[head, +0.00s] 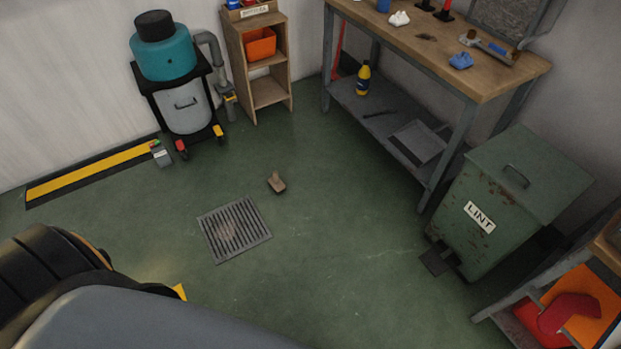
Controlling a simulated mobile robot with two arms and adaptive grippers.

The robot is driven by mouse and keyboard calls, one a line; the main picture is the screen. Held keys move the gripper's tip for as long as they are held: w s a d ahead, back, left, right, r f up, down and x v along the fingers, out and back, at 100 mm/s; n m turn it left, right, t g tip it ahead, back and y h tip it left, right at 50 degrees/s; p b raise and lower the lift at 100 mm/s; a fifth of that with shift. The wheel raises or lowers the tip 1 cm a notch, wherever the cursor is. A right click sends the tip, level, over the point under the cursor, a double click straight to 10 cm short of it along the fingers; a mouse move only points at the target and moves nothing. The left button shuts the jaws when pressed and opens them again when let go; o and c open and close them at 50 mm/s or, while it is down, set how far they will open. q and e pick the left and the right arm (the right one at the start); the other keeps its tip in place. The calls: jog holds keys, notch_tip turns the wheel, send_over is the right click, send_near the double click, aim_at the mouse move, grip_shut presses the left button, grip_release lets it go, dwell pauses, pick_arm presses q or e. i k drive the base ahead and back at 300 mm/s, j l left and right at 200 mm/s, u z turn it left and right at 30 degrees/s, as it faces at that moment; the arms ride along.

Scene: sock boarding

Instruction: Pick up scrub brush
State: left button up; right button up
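A small brown scrub brush (277,183) lies on the green floor near the middle of the head view. It is just up and to the right of the floor drain grate. Nothing touches it. Neither of my grippers shows in the head view. A dark part of my own body fills the lower left corner.
A metal drain grate (234,230) is set in the floor. A green LINT bin (515,195) stands at right, a workbench (460,62) at upper right, a teal vacuum (165,60) and wooden shelf (267,90) at the back. Floor around the brush is clear.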

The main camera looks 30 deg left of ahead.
aim_at(276, 184)
jog(key=i+j+z, duration=0.2)
jog(key=j+z, duration=0.15)
jog(key=j, duration=0.35)
jog(key=i+j+z, duration=0.15)
jog(key=j+z, duration=0.15)
jog(key=j, duration=0.4)
jog(key=j+z, duration=0.35)
jog(key=j, duration=0.35)
